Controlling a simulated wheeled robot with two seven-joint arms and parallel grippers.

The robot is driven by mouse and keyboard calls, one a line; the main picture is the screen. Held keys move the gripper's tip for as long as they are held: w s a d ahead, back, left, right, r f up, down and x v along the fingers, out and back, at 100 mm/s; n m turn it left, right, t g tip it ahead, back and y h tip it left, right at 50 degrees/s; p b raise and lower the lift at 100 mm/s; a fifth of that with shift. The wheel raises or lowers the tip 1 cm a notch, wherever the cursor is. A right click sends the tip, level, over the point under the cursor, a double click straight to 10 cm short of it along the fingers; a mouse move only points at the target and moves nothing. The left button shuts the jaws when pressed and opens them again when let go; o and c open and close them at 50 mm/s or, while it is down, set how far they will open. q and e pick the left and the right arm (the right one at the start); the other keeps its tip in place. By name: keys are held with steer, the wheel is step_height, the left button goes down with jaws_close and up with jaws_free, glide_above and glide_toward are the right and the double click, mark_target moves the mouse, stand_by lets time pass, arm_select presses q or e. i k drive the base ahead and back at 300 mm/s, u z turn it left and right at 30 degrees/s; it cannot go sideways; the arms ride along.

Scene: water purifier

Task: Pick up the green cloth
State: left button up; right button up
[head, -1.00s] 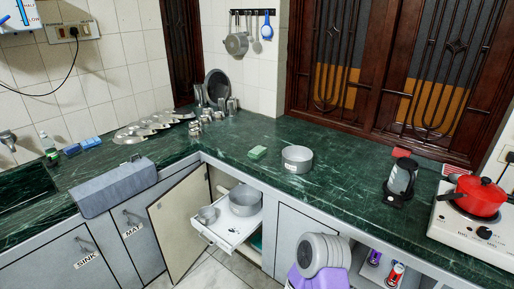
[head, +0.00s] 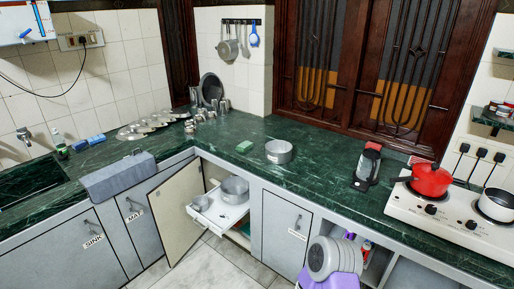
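A small green block-like item (head: 244,146), which looks like the folded green cloth, lies flat on the dark green marble counter (head: 330,180). It is near the inner corner, just left of a grey metal pot (head: 279,151) and apart from it. Nothing covers it. Neither of my grippers shows in the head view.
Below the cloth, an open drawer (head: 213,219) with pots and an open cabinet door (head: 177,213) jut into the floor space. A grey cloth-like cover (head: 118,176) hangs over the left counter edge.

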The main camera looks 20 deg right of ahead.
mark_target(244, 146)
steer(key=z, duration=0.55)
steer(key=i, duration=2.2)
steer(key=u, duration=0.9)
